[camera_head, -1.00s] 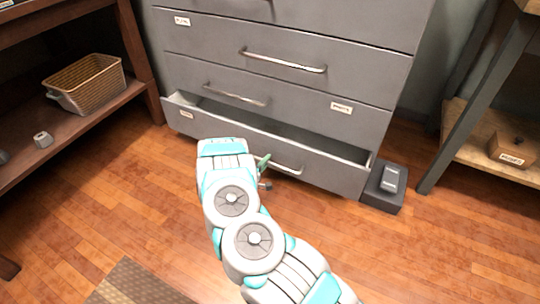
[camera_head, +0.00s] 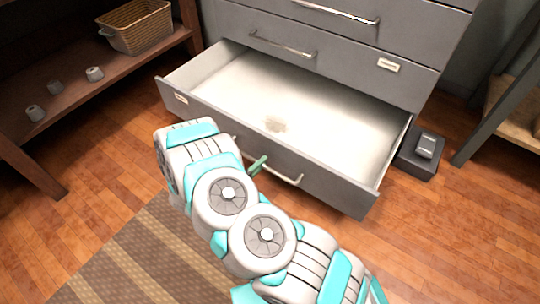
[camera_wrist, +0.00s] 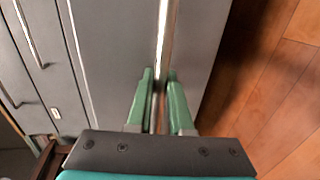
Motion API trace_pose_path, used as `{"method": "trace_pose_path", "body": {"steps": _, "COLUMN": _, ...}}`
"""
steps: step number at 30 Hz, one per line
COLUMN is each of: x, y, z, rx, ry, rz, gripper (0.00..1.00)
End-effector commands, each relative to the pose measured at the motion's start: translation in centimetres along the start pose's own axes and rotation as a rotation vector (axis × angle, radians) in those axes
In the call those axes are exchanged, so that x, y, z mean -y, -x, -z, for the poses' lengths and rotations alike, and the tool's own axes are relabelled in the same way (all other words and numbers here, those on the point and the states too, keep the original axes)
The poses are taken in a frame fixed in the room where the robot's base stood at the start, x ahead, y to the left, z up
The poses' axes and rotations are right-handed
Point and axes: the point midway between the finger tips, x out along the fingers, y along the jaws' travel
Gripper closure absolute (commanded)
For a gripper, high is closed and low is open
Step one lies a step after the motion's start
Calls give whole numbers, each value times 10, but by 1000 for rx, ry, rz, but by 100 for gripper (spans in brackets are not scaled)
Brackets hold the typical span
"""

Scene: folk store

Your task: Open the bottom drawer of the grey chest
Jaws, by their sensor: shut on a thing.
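The grey chest (camera_head: 420,42) stands against the back wall in the head view. Its bottom drawer (camera_head: 330,178) is pulled well out, and its pale inside shows empty apart from a brownish stain on its floor. My gripper (camera_wrist: 157,75) is at the drawer's front, with its green fingers on either side of the metal bar handle (camera_wrist: 164,40) and shut on it. In the head view one green finger (camera_head: 257,165) shows at the handle (camera_head: 288,179); my arm hides the handle's left part. The drawers above are shut.
A dark shelf with a wicker basket (camera_head: 137,27) and several small grey items stands at the left. A black box (camera_head: 420,160) sits on the floor right of the drawer. A striped rug (camera_head: 140,255) lies in front. Wooden floor is free at the right front.

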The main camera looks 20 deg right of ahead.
Motion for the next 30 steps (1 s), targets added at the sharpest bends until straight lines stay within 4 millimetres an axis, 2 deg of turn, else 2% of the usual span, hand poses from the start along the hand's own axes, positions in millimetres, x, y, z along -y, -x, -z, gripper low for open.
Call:
{"method": "trace_pose_path", "body": {"steps": 6, "x": 5, "y": 20, "z": 1, "rx": -3, "ry": 0, "rz": 0, "gripper": 100}}
{"method": "trace_pose_path", "body": {"steps": 20, "x": 5, "y": 24, "z": 1, "rx": -3, "ry": 0, "rz": 1, "gripper": 100}}
{"method": "trace_pose_path", "body": {"steps": 21, "x": 5, "y": 24, "z": 1, "rx": -3, "ry": 0, "rz": 1, "gripper": 77}}
{"method": "trace_pose_path", "body": {"steps": 27, "x": 5, "y": 24, "z": 1, "rx": -2, "ry": 0, "rz": 1, "gripper": 55}}
{"method": "trace_pose_path", "body": {"steps": 30, "x": 5, "y": 24, "z": 0, "rx": -1, "ry": 0, "rz": 1, "gripper": 53}}
